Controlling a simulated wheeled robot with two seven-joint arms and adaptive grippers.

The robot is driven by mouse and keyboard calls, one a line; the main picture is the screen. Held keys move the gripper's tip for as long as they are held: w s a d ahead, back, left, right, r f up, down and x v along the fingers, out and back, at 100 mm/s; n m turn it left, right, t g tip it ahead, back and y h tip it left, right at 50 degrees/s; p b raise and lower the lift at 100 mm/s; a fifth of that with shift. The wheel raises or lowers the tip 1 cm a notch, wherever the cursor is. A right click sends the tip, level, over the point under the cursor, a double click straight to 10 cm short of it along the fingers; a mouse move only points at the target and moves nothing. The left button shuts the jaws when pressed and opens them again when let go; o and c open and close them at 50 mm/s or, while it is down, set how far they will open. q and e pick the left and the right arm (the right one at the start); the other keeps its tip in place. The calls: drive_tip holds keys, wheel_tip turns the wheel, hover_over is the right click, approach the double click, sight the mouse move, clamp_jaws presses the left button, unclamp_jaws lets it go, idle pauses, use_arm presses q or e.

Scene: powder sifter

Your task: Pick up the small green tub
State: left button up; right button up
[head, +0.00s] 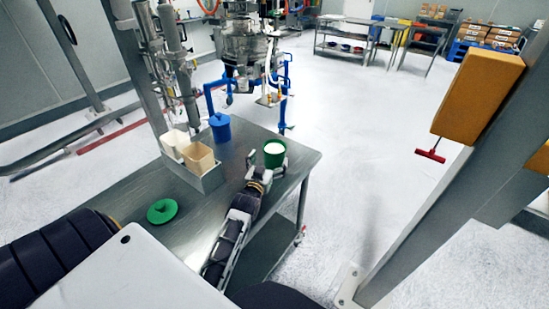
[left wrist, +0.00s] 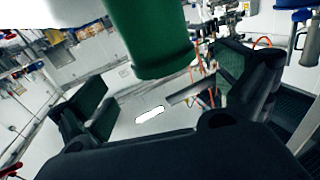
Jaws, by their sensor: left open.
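The small green tub (head: 275,154) stands upright at the far right part of the steel table, with white content filling its top. My left gripper (head: 267,163) is open at the tub, one finger on each side of it in the head view. In the left wrist view the green tub (left wrist: 160,45) fills the upper middle, between the spread fingers of the left gripper (left wrist: 165,95). Gaps show between the tub and both fingers there. My right gripper is not in view.
The steel table (head: 235,178) also holds a green round lid (head: 162,211), a blue tub (head: 220,127) and a grey holder (head: 208,182) with white and beige containers. A sifter machine (head: 245,50) stands behind. A steel post (head: 440,190) rises at right.

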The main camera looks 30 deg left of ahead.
sight(271, 154)
use_arm(q)
drive_tip(key=shift+x, duration=0.95)
drive_tip(key=shift+w, duration=0.1)
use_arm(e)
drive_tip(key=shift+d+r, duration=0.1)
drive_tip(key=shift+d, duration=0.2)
use_arm(q)
drive_tip(key=shift+w, duration=0.15)
drive_tip(key=shift+w+a+r+p, duration=0.1)
drive_tip(key=shift+w+a+p, duration=0.15)
drive_tip(key=shift+w, duration=0.3)
drive_tip(key=shift+w+a+r+p, duration=0.15)
drive_tip(key=shift+w+a, duration=0.1)
drive_tip(key=shift+w, duration=0.3)
drive_tip(key=shift+x, duration=1.3)
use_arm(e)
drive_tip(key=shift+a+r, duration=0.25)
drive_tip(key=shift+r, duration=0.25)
use_arm(q)
drive_tip(key=shift+s+f, duration=0.1)
drive_tip(key=shift+f, duration=0.05)
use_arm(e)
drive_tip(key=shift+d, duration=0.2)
use_arm(q)
drive_tip(key=shift+c, duration=1.3)
drive_tip(key=c, duration=1.4)
